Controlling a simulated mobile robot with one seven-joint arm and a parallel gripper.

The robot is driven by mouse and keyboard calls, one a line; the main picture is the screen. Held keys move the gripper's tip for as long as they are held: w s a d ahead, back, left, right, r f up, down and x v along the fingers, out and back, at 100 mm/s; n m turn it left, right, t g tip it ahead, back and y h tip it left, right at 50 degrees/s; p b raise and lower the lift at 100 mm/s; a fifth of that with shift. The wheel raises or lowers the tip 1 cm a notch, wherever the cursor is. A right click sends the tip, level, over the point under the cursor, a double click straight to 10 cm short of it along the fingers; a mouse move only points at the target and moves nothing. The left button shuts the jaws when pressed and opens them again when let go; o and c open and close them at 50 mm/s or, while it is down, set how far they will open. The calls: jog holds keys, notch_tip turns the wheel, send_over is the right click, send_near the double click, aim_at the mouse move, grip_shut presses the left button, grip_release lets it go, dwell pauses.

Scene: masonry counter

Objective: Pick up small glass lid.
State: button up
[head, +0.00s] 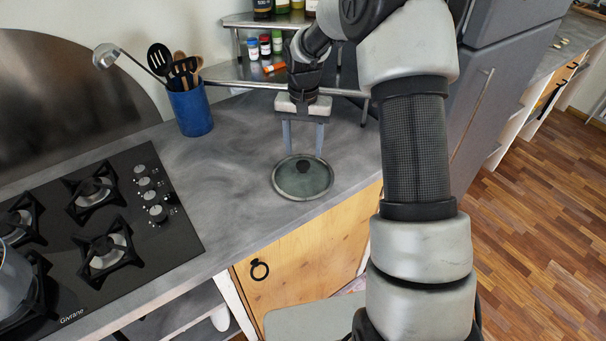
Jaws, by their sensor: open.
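The small glass lid (312,187) lies flat on the grey counter, near its front edge. It is round, with a metal rim and a dark knob (303,166) in its middle. My gripper (303,153) points down over the lid, its two fingers spread apart. The fingertips appear at or just above the far part of the lid, on either side of the knob. I cannot tell whether they touch the glass. Nothing is held between the fingers.
A black gas hob (165,235) is at the left. A blue utensil holder (191,110) with ladles stands behind it. A metal shelf (235,74) with small jars and bottles stands behind my gripper. The counter (240,165) left of the lid is clear.

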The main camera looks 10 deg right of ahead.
aim_at(303, 164)
jog(key=shift+f+p, duration=0.35)
jog(key=shift+f, duration=2.4)
jog(key=shift+c, duration=0.4)
grip_shut()
